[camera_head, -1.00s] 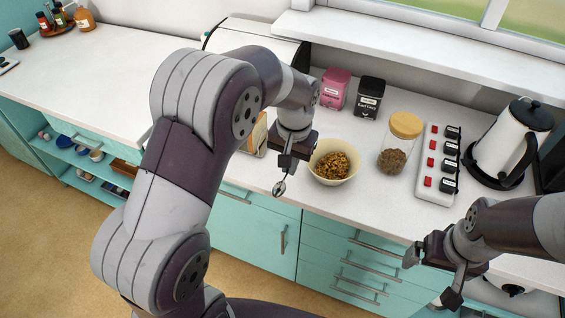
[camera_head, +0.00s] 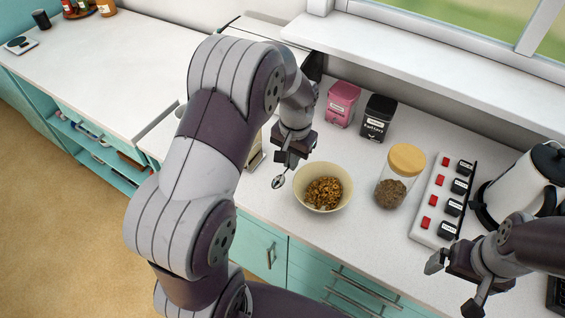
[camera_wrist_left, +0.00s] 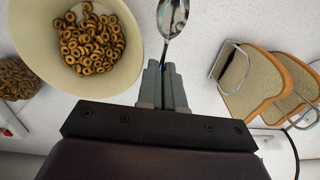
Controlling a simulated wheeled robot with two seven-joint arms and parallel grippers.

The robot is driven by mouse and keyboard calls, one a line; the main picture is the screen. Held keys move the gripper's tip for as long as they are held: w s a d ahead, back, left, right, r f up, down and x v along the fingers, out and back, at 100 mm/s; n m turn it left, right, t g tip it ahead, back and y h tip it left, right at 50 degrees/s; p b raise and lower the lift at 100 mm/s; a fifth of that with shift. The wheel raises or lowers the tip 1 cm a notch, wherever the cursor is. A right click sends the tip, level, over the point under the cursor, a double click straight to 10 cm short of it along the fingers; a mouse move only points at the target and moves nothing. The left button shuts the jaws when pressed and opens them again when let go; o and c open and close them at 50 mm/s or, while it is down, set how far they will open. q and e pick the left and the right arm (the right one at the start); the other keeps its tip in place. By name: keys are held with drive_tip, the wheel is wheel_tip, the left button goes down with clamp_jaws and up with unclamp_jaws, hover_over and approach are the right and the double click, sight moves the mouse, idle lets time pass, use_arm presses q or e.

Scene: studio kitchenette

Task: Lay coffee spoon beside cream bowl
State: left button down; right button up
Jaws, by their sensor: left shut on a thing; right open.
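The coffee spoon (camera_head: 278,181) is a small metal spoon held by my left gripper (camera_head: 287,165), which is shut on it. In the left wrist view the spoon (camera_wrist_left: 172,18) sticks out from between the closed fingers (camera_wrist_left: 163,75), its handle end hidden by them. The cream bowl (camera_head: 300,199), full of ring-shaped cereal, stands on the counter just right of the spoon. In the left wrist view the bowl (camera_wrist_left: 128,72) is left of the fingers. Whether the spoon touches the counter, I cannot tell. My right gripper (camera_head: 455,287) is open and empty at the lower right.
Toast slices in a rack (camera_wrist_left: 250,85) stand on the spoon's other side. Behind the bowl are a pink tin (camera_head: 342,103) and a black tin (camera_head: 376,118). A cork-lidded jar (camera_head: 391,192), a power strip (camera_head: 436,203) and a kettle (camera_head: 520,185) stand to the right. The counter front (camera_head: 280,215) is bare.

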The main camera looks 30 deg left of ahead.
sight(280, 167)
use_arm(q)
drive_tip(key=a+f, duration=0.1)
drive_tip(key=w+a+f, duration=0.1)
drive_tip(key=a, duration=0.1)
drive_tip(key=shift+a, duration=0.25)
wheel_tip(280, 167, down, 4)
drive_tip(key=shift+w+r+p, duration=0.1)
drive_tip(key=shift+r+p, duration=0.05)
drive_tip(key=shift+p, duration=0.55)
drive_tip(key=shift+a+f, duration=0.15)
drive_tip(key=shift+f, duration=0.25)
drive_tip(key=shift+f, duration=0.2)
drive_tip(key=c, duration=1.3)
unclamp_jaws()
drive_tip(key=shift+r, duration=0.1)
